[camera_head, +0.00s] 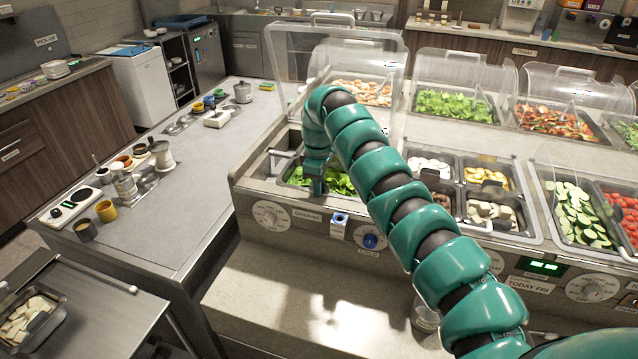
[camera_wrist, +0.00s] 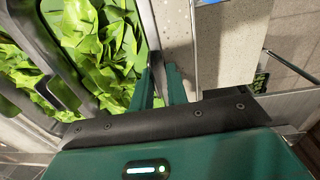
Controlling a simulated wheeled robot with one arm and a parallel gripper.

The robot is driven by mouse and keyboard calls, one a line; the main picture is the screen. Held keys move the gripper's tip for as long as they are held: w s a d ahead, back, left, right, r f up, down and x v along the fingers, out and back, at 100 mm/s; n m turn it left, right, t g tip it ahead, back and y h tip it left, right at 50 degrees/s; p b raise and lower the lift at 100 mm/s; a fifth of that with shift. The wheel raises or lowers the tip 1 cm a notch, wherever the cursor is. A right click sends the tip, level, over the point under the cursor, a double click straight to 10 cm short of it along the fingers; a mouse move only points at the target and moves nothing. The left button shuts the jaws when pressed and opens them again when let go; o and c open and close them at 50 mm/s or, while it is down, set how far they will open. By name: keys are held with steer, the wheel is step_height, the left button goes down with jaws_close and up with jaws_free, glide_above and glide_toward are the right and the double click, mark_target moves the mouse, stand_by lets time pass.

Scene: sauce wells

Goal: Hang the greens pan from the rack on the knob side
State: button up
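The greens pan (camera_head: 345,184) is full of leafy greens and sits in the front left well of the counter. The greens also show in the wrist view (camera_wrist: 98,48). My gripper (camera_head: 318,190) points down at the pan's front edge. In the wrist view my gripper's two green fingers (camera_wrist: 160,82) are close together, with a narrow metal edge between them. Whether they press on that edge is not clear. I cannot make out the rack for certain; my arm hides part of the counter.
A clear raised cover (camera_head: 345,70) stands behind the gripper. Pans of mushrooms (camera_head: 490,213) and cucumber (camera_head: 580,210) lie to the right. The lower ledge (camera_head: 290,290) in front has clear room. A side counter (camera_head: 215,160) stands left.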

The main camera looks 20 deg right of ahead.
steer(key=shift+s+a+f+g, duration=0.15)
steer(key=shift+s+f, duration=0.1)
steer(key=shift+f, duration=0.2)
steer(key=shift+s+a+f+g, duration=0.15)
steer(key=shift+s+f, duration=0.1)
steer(key=shift+f, duration=0.15)
steer(key=shift+o, duration=0.8)
step_height(320, 180, up, 11)
steer(key=b, duration=0.2)
steer(key=shift+w+d, duration=0.15)
steer(key=shift+w, duration=0.1)
step_height(320, 180, up, 8)
steer(key=p, duration=0.6)
steer(key=shift+s, duration=0.15)
